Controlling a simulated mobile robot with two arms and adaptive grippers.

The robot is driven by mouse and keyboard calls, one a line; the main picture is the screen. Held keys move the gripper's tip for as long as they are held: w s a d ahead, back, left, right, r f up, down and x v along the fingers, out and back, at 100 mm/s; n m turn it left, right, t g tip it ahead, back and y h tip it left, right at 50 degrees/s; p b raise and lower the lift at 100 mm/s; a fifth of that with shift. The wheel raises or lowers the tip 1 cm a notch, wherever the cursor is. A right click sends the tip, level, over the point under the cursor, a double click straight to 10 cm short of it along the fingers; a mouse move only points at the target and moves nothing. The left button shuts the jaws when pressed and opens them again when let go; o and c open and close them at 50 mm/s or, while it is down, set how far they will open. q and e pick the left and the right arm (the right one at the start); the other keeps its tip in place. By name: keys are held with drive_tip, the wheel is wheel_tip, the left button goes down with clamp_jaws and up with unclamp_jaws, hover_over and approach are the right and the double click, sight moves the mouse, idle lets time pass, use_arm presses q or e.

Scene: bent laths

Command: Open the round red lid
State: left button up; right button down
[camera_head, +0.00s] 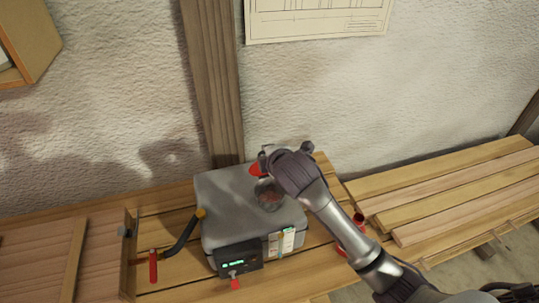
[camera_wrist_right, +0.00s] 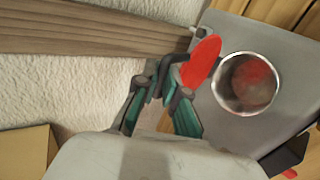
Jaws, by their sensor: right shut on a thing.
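The round red lid (camera_head: 257,169) is tilted up at the far side of the round opening (camera_head: 269,196) in the top of the grey box (camera_head: 222,192). In the right wrist view the lid (camera_wrist_right: 203,61) stands beside the metal-rimmed opening (camera_wrist_right: 246,84), which is uncovered and looks reddish inside. My right gripper (camera_head: 266,158) is at the raised lid. In the right wrist view its fingers (camera_wrist_right: 168,80) are shut at the lid's edge; the exact contact is partly hidden. My left gripper is not in view.
Laths (camera_head: 440,190) lie at right.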

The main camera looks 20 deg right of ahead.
drive_tip(key=shift+w+r, duration=0.2)
drive_tip(key=shift+w, duration=0.75)
drive_tip(key=shift+w+r, duration=0.2)
drive_tip(key=shift+w, duration=0.7)
drive_tip(key=shift+w+f, duration=0.1)
drive_tip(key=shift+w, duration=1.6)
drive_tip(key=c, duration=0.9)
unclamp_jaws()
drive_tip(key=shift+s, duration=0.1)
drive_tip(key=shift+f, duration=0.15)
drive_tip(key=shift+s, duration=0.1)
drive_tip(key=v, duration=0.9)
drive_tip(key=shift+f+p, duration=0.1)
drive_tip(key=shift+p, duration=0.3)
